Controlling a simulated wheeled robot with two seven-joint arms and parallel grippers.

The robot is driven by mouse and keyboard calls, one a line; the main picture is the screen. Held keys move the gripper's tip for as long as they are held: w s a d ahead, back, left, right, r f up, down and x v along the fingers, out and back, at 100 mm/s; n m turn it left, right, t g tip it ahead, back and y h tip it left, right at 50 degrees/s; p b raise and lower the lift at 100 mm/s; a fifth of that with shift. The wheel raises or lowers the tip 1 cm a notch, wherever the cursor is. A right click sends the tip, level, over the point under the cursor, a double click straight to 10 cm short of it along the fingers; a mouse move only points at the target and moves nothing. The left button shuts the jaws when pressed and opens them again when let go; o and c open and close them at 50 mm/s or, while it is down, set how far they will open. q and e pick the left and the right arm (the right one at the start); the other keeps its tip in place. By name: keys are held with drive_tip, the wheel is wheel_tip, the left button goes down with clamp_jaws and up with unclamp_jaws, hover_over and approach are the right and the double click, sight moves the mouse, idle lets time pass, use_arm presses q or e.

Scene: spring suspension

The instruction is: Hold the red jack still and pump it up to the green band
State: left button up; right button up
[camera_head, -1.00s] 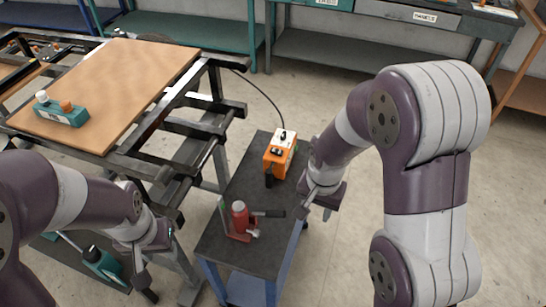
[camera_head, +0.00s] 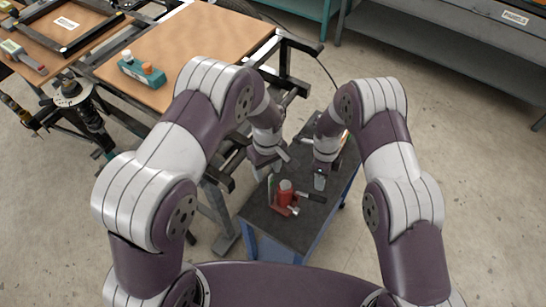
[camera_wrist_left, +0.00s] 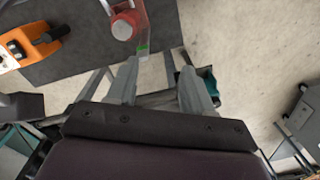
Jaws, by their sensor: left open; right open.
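The red jack (camera_head: 285,193) stands on the dark top of a small cart (camera_head: 262,220), with a black handle (camera_head: 312,196) reaching right. An upright pale scale (camera_head: 271,187) stands at its left; its green band (camera_wrist_left: 142,48) shows in the left wrist view, beside the jack's red body (camera_wrist_left: 124,27). My left gripper (camera_head: 270,168) is open and empty, just beyond the jack at the cart's left edge. In the left wrist view its fingers (camera_wrist_left: 160,62) point toward the scale, apart from it. My right gripper (camera_head: 320,183) is open and close to the handle's outer end; whether they touch is unclear.
An orange device (camera_wrist_left: 30,45) sits on the cart, mostly hidden behind my right arm in the head view. A workbench with a brown board (camera_head: 195,45) and a teal block (camera_head: 141,70) stands at the left. Grey shelving (camera_head: 430,45) is at the back right.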

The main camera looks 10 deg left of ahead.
sight(271, 181)
use_arm(q)
drive_tip(key=n, duration=0.1)
drive_tip(key=w, duration=0.1)
drive_tip(key=w+n, duration=0.1)
drive_tip(key=shift+w+d+r+n+t, duration=0.1)
drive_tip(key=shift+d+r+n+t, duration=0.2)
drive_tip(key=shift+d+r, duration=0.05)
drive_tip(key=shift+w+r+n, duration=0.15)
drive_tip(key=shift+r+n, duration=0.05)
drive_tip(key=shift+n, duration=0.5)
drive_tip(key=shift+f+n, duration=0.1)
drive_tip(key=shift+n, duration=0.3)
wheel_tip(271, 181, down, 12)
drive_tip(key=shift+f, duration=0.25)
clamp_jaws()
drive_tip(key=shift+w, duration=0.1)
idle(0.8)
